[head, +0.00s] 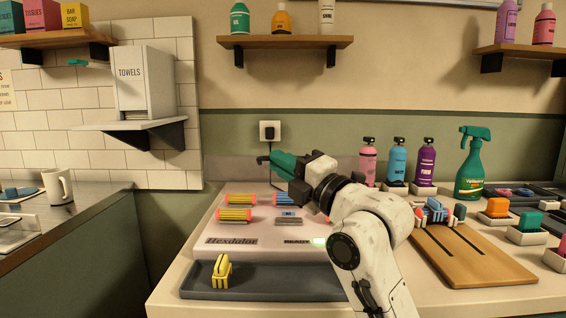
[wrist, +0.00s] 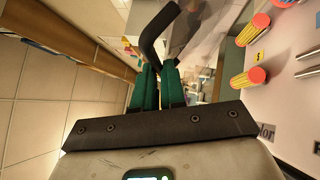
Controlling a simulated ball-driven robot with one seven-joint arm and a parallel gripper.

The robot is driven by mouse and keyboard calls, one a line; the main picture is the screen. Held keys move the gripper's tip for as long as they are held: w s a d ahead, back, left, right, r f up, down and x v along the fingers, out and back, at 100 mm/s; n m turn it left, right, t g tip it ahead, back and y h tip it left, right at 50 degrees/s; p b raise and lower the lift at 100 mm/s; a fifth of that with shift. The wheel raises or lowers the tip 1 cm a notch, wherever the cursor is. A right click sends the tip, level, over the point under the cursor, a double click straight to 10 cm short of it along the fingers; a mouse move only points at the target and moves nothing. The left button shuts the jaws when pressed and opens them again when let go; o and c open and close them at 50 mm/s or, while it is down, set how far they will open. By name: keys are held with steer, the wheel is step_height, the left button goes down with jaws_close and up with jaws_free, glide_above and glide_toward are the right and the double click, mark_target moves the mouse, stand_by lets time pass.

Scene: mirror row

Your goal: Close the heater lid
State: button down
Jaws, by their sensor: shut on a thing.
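The heater (head: 262,226) is a pale box labelled "Hexdator" on the right counter, with yellow-and-red rollers and a blue-topped piece on its open top. My gripper (head: 279,163) is above the heater's back edge, its green fingers shut on a dark bent handle (head: 262,160). In the wrist view the handle (wrist: 153,38) rises from between the fingertips (wrist: 158,75). A smoky see-through panel (wrist: 208,38) beside it looks like the lid, raised; its full outline cannot be made out. The heater's top (wrist: 287,80) shows at the right there.
A grey tray (head: 265,285) with a yellow clip (head: 222,271) lies before the heater. A wooden board (head: 470,262) and small coloured blocks are at right. Bottles (head: 398,166) and a green spray bottle (head: 472,170) stand behind. A shelf (head: 285,42) hangs above.

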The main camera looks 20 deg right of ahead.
mark_target(265, 176)
steer(key=shift+s+a+f+b, duration=0.1)
steer(key=shift+s+f+b, duration=0.15)
steer(key=shift+f, duration=0.5)
steer(key=shift+s+f+b, duration=0.2)
steer(key=shift+f+b, duration=0.15)
steer(key=shift+f, duration=0.4)
steer(key=shift+s+a+f+b, duration=0.1)
steer(key=shift+s+f+b, duration=0.15)
steer(key=shift+f, duration=0.5)
steer(key=shift+d, duration=0.1)
steer(key=c, duration=1.5)
jaws_free()
steer(key=shift+w, duration=0.15)
steer(key=r+v, duration=0.1)
steer(key=v, duration=0.4)
steer(key=r+v, duration=0.1)
steer(key=v, duration=0.5)
steer(key=s+r+p+v, duration=0.1)
steer(key=v, duration=0.4)
steer(key=shift+s+d+r, duration=0.15)
steer(key=shift+s+r, duration=0.15)
steer(key=shift+s, duration=0.1)
